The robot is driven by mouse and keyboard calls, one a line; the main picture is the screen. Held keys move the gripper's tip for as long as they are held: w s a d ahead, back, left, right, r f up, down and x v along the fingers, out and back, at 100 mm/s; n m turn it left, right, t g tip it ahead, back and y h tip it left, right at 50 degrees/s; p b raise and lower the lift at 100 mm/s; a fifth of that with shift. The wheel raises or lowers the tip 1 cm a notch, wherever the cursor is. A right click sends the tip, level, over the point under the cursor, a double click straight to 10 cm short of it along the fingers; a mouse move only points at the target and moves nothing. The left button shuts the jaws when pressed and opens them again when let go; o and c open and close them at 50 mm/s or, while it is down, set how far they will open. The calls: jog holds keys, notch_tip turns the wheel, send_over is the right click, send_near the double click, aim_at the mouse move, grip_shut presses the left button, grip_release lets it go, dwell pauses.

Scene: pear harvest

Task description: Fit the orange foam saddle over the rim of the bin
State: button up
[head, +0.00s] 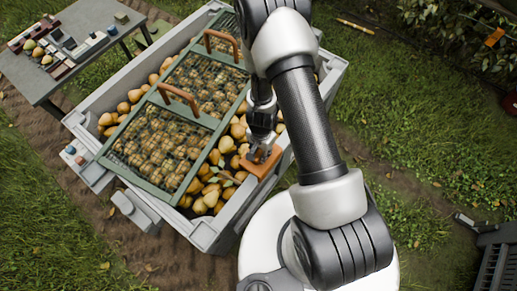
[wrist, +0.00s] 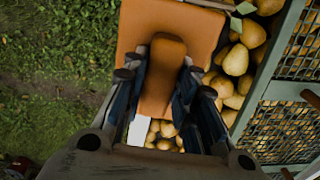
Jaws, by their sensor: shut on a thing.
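The orange foam saddle (head: 264,162) is at the near right rim of the grey bin (head: 207,232). My gripper (head: 262,150) is above it, shut on its raised middle grip. In the wrist view the saddle (wrist: 150,22) is a broad orange block, with the grip between my gripper's fingers (wrist: 165,75). A short white piece of the bin's rim (wrist: 138,130) shows just below it, in line with the saddle. The saddle covers the rim beneath, so I cannot tell whether it is seated or just above. Its underside is hidden.
Pears (head: 205,200) fill the bin. A green mesh lid with brown handles (head: 180,98) lies across it, left of the saddle. A grey table (head: 70,45) with trays stands at the upper left. Grass lies right of the bin. A dark crate (head: 495,255) is at lower right.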

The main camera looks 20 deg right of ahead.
jog(key=shift+s+d+f+b, duration=0.1)
jog(key=shift+f+b, duration=0.45)
jog(key=shift+f, duration=0.05)
jog(key=shift+s+d+f+b, duration=0.1)
jog(key=shift+f+b, duration=0.45)
notch_tip(320, 180, down, 8)
jog(key=b, duration=0.8)
jog(key=shift+w+a, duration=0.1)
jog(key=shift+f+b, duration=0.55)
jog(key=shift+f, duration=0.45)
jog(key=shift+f, duration=0.25)
jog(key=o, duration=1.2)
jog(key=shift+c, duration=0.2)
jog(key=shift+r, duration=0.1)
